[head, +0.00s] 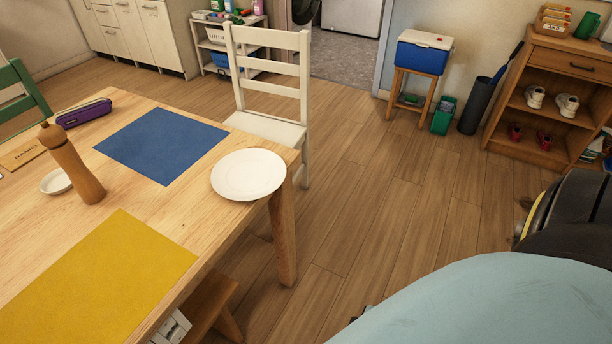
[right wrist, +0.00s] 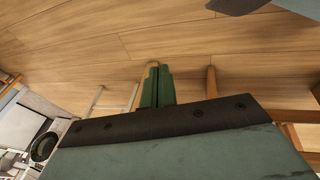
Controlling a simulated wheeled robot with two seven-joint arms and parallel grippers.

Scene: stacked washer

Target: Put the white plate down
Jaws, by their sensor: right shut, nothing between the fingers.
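The white plate (head: 248,174) lies face up near the right corner of the wooden table (head: 205,220) in the head view. Its right side reaches the table's edge and seems to overhang slightly. No gripper touches it there. My right gripper (right wrist: 157,72) shows in the right wrist view as two green fingers close together, shut and empty, with wooden floor behind them. The plate is not seen in that view. My left gripper is not in view.
A blue mat (head: 163,146) and a yellow mat (head: 98,279) lie on the table. A pepper mill (head: 72,165), a small white dish (head: 56,181) and a purple case (head: 84,112) stand left. A white chair (head: 268,95) is behind the plate.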

